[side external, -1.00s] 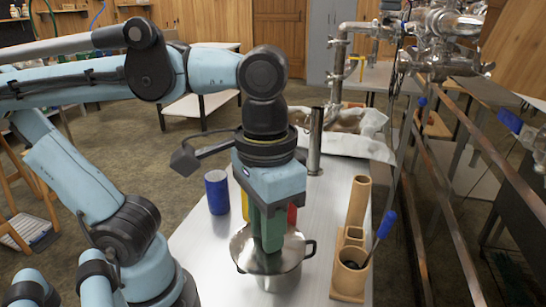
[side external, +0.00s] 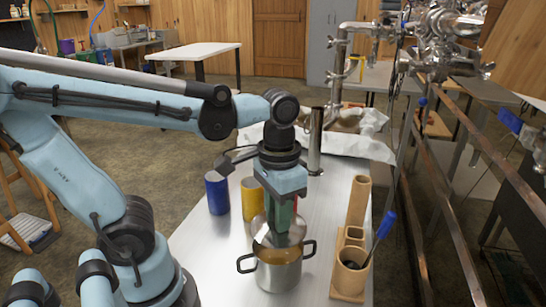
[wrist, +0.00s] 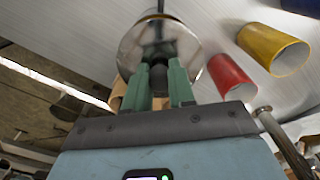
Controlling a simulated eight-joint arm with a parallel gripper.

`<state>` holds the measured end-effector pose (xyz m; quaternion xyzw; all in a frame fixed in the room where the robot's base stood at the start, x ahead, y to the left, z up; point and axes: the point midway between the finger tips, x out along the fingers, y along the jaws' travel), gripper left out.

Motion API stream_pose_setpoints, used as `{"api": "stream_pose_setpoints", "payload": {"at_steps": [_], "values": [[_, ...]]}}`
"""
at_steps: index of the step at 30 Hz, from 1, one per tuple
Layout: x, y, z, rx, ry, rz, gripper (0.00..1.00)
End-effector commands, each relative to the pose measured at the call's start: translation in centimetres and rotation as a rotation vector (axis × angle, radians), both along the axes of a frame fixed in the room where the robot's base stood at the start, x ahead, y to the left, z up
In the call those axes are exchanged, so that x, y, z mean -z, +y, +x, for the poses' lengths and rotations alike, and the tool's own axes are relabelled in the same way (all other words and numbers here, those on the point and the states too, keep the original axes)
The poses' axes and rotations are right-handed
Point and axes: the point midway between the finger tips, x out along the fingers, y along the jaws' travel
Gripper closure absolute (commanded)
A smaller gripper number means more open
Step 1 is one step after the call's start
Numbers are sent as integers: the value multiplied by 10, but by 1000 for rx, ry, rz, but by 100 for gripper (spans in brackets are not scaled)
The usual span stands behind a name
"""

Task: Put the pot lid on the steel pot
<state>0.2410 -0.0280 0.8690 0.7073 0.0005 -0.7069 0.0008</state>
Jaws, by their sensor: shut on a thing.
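The steel pot (side external: 278,272) stands upright on the metal table with a handle on each side. Its front and part of its open, brownish inside show in the side view. My gripper (side external: 280,224) is above the back part of the pot and points down. Its green fingers (wrist: 159,82) are shut on the dark knob of the pot lid (wrist: 181,43), a shiny round disc. In the side view the lid (side external: 264,233) is tilted and seems to hang over the pot's rear rim. I cannot tell whether it touches. The pot is not clear in the wrist view.
A blue cylinder (side external: 217,193) and a yellow cylinder (side external: 251,197) stand behind and left of the pot. A red cylinder (wrist: 229,75) shows in the wrist view. A tan holder (side external: 349,273) with a blue-handled tool is at right. Table front-left is clear.

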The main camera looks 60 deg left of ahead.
Motion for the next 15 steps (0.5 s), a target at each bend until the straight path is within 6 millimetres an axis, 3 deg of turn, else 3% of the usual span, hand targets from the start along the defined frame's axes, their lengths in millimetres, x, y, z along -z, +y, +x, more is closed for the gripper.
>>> {"api": "stream_pose_setpoints", "payload": {"at_steps": [9, 15], "values": [[32, -1, 0, 0, -2, 0, 100], [35, -1, 0, 0, -2, 0, 100]]}}
